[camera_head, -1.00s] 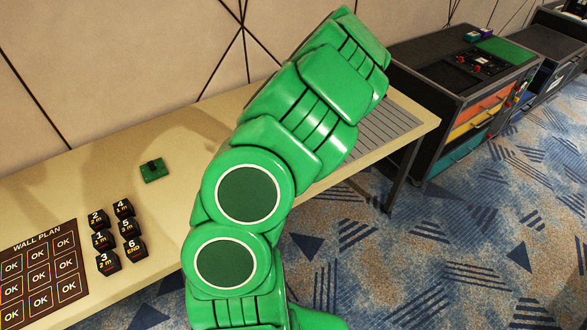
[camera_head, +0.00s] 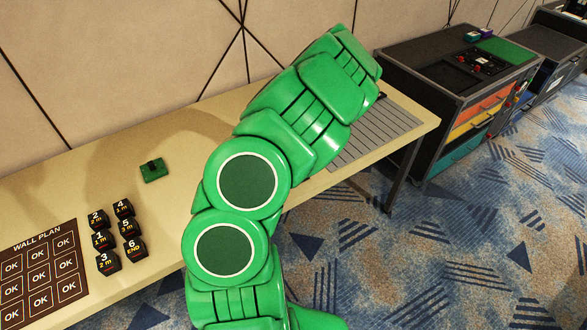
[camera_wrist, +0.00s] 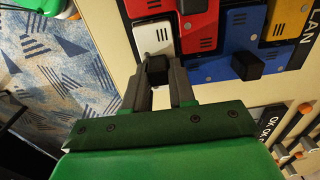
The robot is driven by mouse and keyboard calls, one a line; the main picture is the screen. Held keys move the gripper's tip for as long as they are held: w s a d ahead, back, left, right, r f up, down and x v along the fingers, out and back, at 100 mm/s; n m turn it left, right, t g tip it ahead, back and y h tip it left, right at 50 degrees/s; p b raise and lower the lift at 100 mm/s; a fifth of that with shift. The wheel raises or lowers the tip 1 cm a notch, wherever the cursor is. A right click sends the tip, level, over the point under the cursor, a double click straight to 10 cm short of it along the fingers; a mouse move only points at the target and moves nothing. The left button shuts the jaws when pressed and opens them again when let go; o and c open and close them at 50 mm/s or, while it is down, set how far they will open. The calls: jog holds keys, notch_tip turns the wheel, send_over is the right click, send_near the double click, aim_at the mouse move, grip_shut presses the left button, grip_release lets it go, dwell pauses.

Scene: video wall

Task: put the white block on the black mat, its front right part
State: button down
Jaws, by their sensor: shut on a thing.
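In the wrist view my gripper (camera_wrist: 158,82) is shut on the black knob of a white block (camera_wrist: 153,38). The block lies at the left edge of the black mat (camera_wrist: 128,50), close to its lower left corner in that picture. I cannot tell whether it touches the mat. In the head view my arm hides the gripper, the held block and the mat.
In the head view several black numbered pieces (camera_head: 103,240) stand beside a dark card of OK squares (camera_head: 40,275). A green piece with a black knob (camera_head: 153,170) lies alone on the table (camera_head: 100,170). A grey striped panel (camera_head: 375,130) lies at the table's right end, before a dark cabinet (camera_head: 440,90).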

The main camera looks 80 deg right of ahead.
jog(key=c, duration=0.9)
grip_release()
jog(key=shift+c, duration=0.2)
jog(key=shift+r, duration=0.1)
notch_tip(320, 180, up, 12)
